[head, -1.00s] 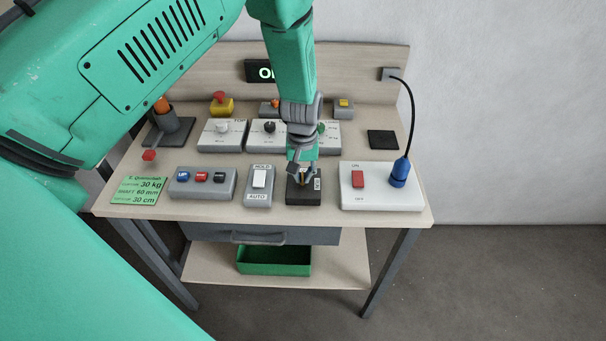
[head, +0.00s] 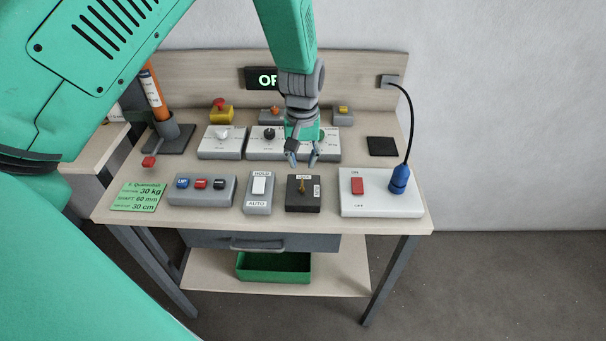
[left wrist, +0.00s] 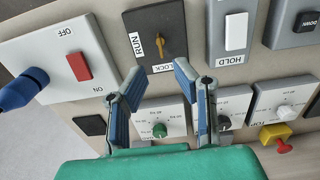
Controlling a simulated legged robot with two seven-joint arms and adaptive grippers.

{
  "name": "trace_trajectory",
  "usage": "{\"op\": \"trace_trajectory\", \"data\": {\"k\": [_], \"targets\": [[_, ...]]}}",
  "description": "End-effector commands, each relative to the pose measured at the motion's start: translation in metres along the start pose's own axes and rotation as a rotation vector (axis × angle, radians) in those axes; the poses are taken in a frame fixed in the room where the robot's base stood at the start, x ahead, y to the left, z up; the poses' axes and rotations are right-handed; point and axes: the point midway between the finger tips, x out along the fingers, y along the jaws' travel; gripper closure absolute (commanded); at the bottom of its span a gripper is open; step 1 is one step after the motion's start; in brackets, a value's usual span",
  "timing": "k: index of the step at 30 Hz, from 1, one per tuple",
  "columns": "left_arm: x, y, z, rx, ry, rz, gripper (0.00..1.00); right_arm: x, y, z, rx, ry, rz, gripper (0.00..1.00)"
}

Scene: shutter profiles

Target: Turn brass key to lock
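The brass key (head: 302,186) stands in a black switch box (head: 292,201) near the table's front edge. The key also shows in the left wrist view (left wrist: 161,46), on the black box with RUN and LOCK labels. Its grip lines up with the LOCK label (left wrist: 162,68), not with RUN. My left gripper (head: 302,160) is open and empty, raised above and behind the key box, apart from the key. Its two spread fingers show in the left wrist view (left wrist: 160,80). My right gripper is not in view.
A HOLD/AUTO rocker box (head: 258,205) stands left of the key box. A white switch plate (head: 378,207) with a red rocker and blue plug stands to the right. Dial boxes (head: 222,150) line the row behind. A green bin (head: 274,270) sits on the lower shelf.

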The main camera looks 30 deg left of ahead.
Motion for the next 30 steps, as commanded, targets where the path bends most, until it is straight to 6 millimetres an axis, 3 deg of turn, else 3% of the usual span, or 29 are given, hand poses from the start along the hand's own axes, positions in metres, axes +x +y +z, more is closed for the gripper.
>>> {"op": "trace_trajectory", "data": {"k": [3, 7, 23, 27, 30], "targets": [[-0.02, 0.001, -0.001, 0.0, 0.001, 0.0, 0.75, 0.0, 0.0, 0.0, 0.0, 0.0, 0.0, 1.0], [-0.031, 0.0, 0.0, 0.0, -0.001, -0.001, 0.75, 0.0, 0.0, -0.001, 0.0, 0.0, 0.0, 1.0], [-0.035, 0.0, 0.0, 0.0, -0.002, -0.001, 0.75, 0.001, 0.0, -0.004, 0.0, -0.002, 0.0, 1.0], [-0.027, -0.003, 0.004, 0.006, -0.004, -0.007, 0.75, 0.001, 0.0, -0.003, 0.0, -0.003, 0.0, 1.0], [0.001, -0.017, 0.019, 0.034, -0.005, -0.028, 0.75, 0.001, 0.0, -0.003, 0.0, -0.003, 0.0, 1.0]]}}
